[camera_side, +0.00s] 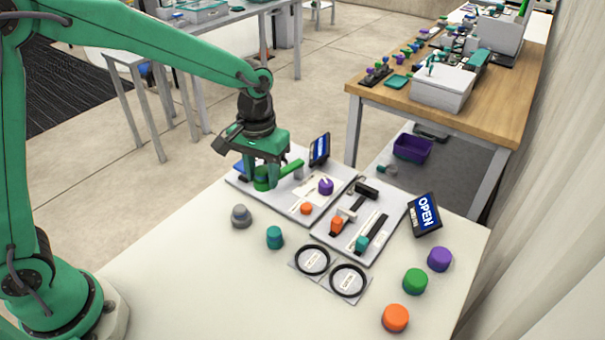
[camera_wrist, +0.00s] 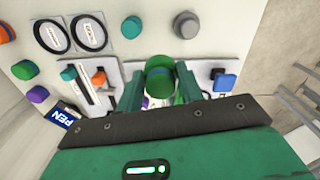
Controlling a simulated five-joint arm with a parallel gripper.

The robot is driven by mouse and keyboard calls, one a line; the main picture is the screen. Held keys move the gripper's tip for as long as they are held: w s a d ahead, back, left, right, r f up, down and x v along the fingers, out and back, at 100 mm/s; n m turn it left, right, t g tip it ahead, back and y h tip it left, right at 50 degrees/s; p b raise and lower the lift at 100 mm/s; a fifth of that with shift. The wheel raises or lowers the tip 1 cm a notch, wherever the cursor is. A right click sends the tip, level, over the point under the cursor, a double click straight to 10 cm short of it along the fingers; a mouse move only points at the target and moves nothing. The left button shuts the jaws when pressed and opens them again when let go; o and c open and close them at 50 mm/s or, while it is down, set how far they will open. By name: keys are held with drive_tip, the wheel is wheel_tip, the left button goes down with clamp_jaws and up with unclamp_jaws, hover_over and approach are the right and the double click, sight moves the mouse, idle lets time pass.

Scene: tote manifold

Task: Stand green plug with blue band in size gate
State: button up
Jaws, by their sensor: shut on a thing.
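My gripper (camera_side: 264,180) is shut on a green plug (camera_side: 261,184) above the left grey board (camera_side: 325,212). In the wrist view the plug (camera_wrist: 160,77) sits between the two green fingers of my gripper (camera_wrist: 160,92). Its blue band cannot be made out. I cannot tell whether the plug touches the board. No part is clearly labelled as the size gate. The right grey board (camera_side: 372,252) has two dark slots, with an orange knob (camera_side: 337,225) and a teal knob (camera_side: 361,243).
Loose grey (camera_side: 241,216), teal (camera_side: 274,237), purple (camera_side: 439,259), green (camera_side: 415,281) and orange (camera_side: 395,318) plugs stand on the white table. Two black rings (camera_side: 312,260) lie in front of the boards. An OPEN display (camera_side: 425,214) stands at right. The table's near left is clear.

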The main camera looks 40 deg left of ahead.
drive_tip(key=w+d+f, duration=0.2)
drive_tip(key=w+d, duration=1.2)
drive_tip(key=w, duration=0.2)
drive_tip(key=shift+w+d+f, duration=0.15)
drive_tip(key=shift+w+d, duration=0.05)
drive_tip(key=shift+d, duration=0.05)
drive_tip(key=shift+f, duration=0.15)
drive_tip(key=shift+f, duration=3.8)
drive_tip(key=o, duration=1.1)
drive_tip(key=shift+c, duration=0.2)
